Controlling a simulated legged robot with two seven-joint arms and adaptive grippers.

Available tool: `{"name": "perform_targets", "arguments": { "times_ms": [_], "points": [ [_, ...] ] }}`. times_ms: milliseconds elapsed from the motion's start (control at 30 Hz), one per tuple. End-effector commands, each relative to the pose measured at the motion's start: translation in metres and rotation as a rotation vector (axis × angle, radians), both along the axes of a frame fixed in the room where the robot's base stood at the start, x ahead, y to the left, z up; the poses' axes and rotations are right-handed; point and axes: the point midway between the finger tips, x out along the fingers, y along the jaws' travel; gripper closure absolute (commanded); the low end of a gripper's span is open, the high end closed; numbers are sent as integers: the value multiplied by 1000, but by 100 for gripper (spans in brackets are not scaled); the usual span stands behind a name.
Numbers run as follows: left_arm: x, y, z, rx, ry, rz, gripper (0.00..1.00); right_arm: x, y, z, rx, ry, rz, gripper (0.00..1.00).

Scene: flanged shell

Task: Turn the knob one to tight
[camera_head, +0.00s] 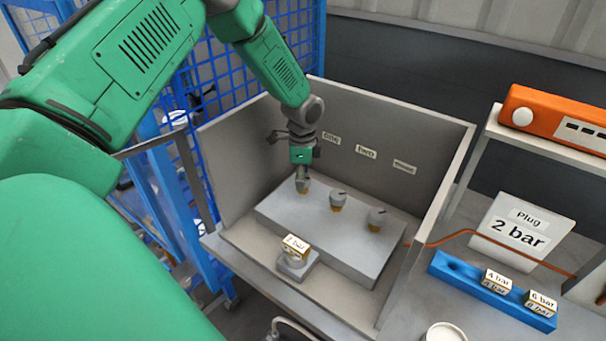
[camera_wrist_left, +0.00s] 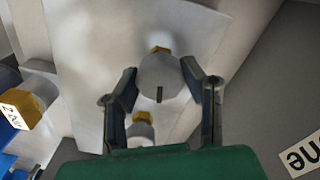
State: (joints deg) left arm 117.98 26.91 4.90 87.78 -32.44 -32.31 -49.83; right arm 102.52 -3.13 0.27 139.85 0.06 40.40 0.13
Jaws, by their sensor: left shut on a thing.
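Knob one is a grey round knob with a dark pointer line and a brass base. In the left wrist view knob one (camera_wrist_left: 160,76) sits between the fingertips of my left gripper (camera_wrist_left: 160,82). In the head view my left gripper (camera_head: 302,178) comes down from above onto the leftmost knob on the grey block (camera_head: 350,247), mostly hiding it. The gripper is shut on this knob. The label "one" (camera_head: 331,137) is on the back wall behind it. My right gripper is not in view.
Knob two (camera_head: 338,201) and knob three (camera_head: 377,219) stand in a row to the right. A "2 bar" plug (camera_head: 295,247) stands in front of the block. Side walls enclose the box. A blue rack (camera_head: 450,270) holds two more plugs outside, at right.

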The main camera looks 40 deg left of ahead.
Motion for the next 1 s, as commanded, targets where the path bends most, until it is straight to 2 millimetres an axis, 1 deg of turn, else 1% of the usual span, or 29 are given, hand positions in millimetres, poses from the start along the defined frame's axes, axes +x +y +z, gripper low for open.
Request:
{"name": "perform_targets", "arguments": {
  "times_ms": [33,200,400,933,967,1000],
  "points": [
    [6,1,4,1,-16,-30,92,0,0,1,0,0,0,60],
    [6,1,4,1,-17,-115,92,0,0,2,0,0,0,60],
    [6,1,4,3,-17,-172,92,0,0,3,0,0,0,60],
    [6,1,4,3,-17,-191,92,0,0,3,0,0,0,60],
    [6,1,4,3,-17,-191,53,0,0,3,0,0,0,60],
    [6,1,4,2,-16,-190,43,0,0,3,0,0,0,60]
  ]
}}
